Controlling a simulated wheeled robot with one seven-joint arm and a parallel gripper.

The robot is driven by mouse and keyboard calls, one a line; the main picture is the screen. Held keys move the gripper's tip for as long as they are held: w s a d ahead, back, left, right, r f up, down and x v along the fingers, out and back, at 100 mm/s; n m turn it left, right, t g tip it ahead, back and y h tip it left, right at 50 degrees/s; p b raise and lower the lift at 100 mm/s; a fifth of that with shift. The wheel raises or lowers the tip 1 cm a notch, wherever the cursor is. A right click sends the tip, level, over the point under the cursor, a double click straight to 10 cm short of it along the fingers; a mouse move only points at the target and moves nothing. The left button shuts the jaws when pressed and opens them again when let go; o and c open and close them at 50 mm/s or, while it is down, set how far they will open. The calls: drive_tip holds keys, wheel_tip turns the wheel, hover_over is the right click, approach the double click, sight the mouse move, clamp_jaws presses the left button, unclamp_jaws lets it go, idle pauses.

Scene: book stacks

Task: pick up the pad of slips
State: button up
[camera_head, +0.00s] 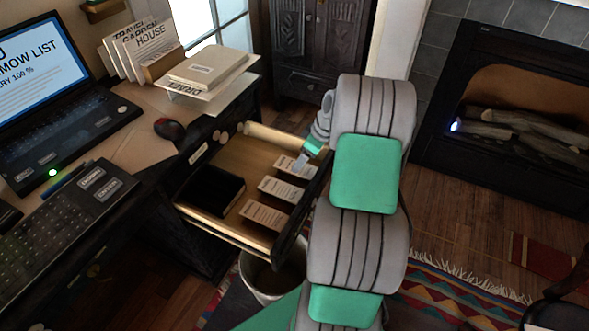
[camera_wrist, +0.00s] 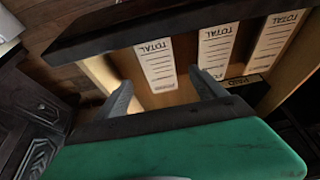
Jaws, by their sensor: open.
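Three similar white pads of slips lie in a row in the open wooden drawer: the far one (camera_head: 287,164), the middle one (camera_head: 278,191) and the near one (camera_head: 264,216). In the wrist view, printed "TOTAL" shows on the left pad (camera_wrist: 157,66), the middle pad (camera_wrist: 215,50) and the right pad (camera_wrist: 273,45). My gripper (camera_head: 301,162) is open at the far pad, partly covering it in the head view. In the wrist view my two fingers (camera_wrist: 164,88) stand apart, with the left pad lying ahead between them. Contact cannot be told.
A laptop, mouse (camera_head: 169,128) and books crowd the desk. A bin (camera_head: 268,278) stands below the drawer.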

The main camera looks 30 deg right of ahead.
sight(307, 172)
drive_tip(key=b+x, duration=0.1)
drive_tip(key=x, duration=0.3)
drive_tip(key=shift+w+f, duration=0.2)
drive_tip(key=shift+f, duration=0.15)
drive_tip(key=shift+r, duration=0.1)
drive_tip(key=shift+c, duration=0.2)
drive_tip(key=shift+a, duration=0.1)
drive_tip(key=c, duration=1.4)
